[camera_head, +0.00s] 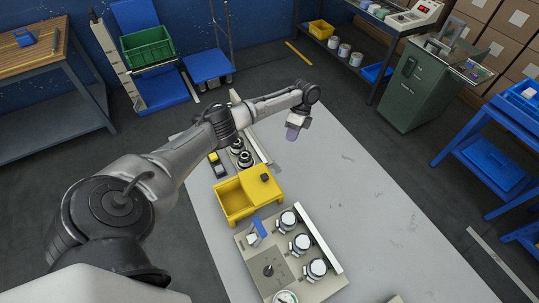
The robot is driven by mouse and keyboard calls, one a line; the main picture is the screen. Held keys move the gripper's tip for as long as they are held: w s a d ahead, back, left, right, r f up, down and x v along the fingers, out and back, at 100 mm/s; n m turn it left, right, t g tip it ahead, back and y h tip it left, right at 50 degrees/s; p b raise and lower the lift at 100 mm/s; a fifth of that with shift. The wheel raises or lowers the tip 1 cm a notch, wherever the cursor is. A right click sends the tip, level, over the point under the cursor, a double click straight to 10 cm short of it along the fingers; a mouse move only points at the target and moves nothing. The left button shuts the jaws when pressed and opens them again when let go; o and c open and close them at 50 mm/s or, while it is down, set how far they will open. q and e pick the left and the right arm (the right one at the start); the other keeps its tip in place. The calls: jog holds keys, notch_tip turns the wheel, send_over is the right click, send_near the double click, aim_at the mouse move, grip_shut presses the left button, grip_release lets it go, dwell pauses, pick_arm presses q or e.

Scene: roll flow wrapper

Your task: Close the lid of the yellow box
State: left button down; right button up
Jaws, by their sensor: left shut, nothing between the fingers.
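The yellow box (236,209) stands on the grey-white table, left of its middle. Its left part shows an open, empty-looking inside. A yellow lid-like panel (262,187) with a small dark knob covers its right part. My left arm reaches over the table from the left, passing behind the box in the picture. My left gripper (292,134) is shut and empty, above the table beyond the box and to its right, apart from it. Its fingertips are small and purplish. My right gripper is not in view.
A panel with several round knobs and a gauge (268,268) lies in front of the box. Dark round fittings (243,158) stand behind it, partly near my arm. A small yellow-and-black item (215,161) is at the table's left edge. The table's right side (375,215) is clear.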

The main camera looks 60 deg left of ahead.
aim_at(269, 180)
pick_arm(q)
jog(key=s+d+f+m+p, duration=0.1)
jog(key=s+f+m, duration=0.1)
jog(key=s+m, duration=0.1)
jog(key=s+d+f+m+h+p, duration=0.1)
jog(key=s+d+f+m, duration=0.1)
jog(key=s, duration=0.1)
jog(key=s+d+f+m+g+h+p, duration=0.1)
jog(key=s+d+f+m, duration=0.1)
jog(key=s+f+m, duration=0.1)
jog(key=shift+d+m, duration=0.25)
jog(key=shift+m, duration=0.05)
jog(key=shift+s+f+p, duration=0.15)
jog(key=shift+s+p, duration=0.15)
jog(key=shift+s, duration=0.55)
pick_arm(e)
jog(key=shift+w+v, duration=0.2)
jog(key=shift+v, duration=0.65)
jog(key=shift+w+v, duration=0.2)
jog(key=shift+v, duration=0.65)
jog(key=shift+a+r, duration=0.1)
